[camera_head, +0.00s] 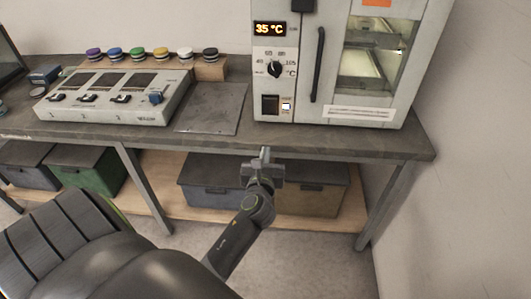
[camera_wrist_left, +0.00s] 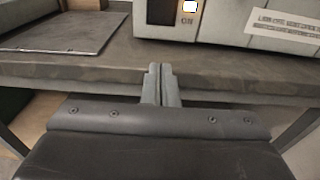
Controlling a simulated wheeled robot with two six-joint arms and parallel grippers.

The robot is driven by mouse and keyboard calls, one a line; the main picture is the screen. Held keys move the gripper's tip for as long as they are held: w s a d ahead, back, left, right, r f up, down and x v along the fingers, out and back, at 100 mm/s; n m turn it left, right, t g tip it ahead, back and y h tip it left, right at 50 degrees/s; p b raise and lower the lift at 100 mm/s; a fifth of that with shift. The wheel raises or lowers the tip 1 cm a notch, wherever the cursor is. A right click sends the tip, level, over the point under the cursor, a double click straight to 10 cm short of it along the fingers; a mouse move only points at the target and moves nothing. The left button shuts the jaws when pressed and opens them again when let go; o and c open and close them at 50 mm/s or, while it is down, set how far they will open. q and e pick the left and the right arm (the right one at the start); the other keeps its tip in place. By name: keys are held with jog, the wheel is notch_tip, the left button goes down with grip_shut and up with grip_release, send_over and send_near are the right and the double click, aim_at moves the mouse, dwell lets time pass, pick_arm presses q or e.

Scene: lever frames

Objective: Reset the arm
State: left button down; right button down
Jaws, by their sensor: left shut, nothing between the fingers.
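My left gripper (camera_head: 265,155) is shut and empty in the head view. It is at the front edge of the workbench (camera_head: 370,146), in front of the oven. In the left wrist view its two fingers (camera_wrist_left: 161,84) are pressed together, with the bench edge (camera_wrist_left: 60,68) behind them. My left arm reaches up to it from the bottom of the head view. My right gripper is in neither view.
A white oven (camera_head: 380,112) showing 35 °C stands on the bench, its door closed. Left of it are a metal plate (camera_head: 210,112), a control box (camera_head: 100,112) and several coloured knobs on a wooden strip (camera_head: 212,70). Storage bins (camera_head: 205,190) sit on the shelf below.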

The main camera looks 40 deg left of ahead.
pick_arm(q)
jog(key=s+d+f+n+g+h+p, duration=0.1)
jog(key=s+f+n+g+h, duration=0.4)
jog(key=f, duration=1.1)
jog(key=s+d+f+n+g, duration=0.15)
jog(key=s+f+n, duration=0.65)
jog(key=f, duration=0.8)
jog(key=s+f+n+g+h, duration=0.1)
jog(key=s+f+n, duration=0.4)
jog(key=s, duration=0.5)
jog(key=s+d+f+n+g+h, duration=0.1)
jog(key=s+f+n+g, duration=0.2)
jog(key=s, duration=0.7)
jog(key=s+d+f+n+g+p, duration=0.1)
jog(key=s+f+n+g, duration=0.2)
jog(key=s+f+n, duration=0.4)
jog(key=s+n, duration=0.2)
jog(key=s, duration=0.1)
jog(key=shift+s+h, duration=0.4)
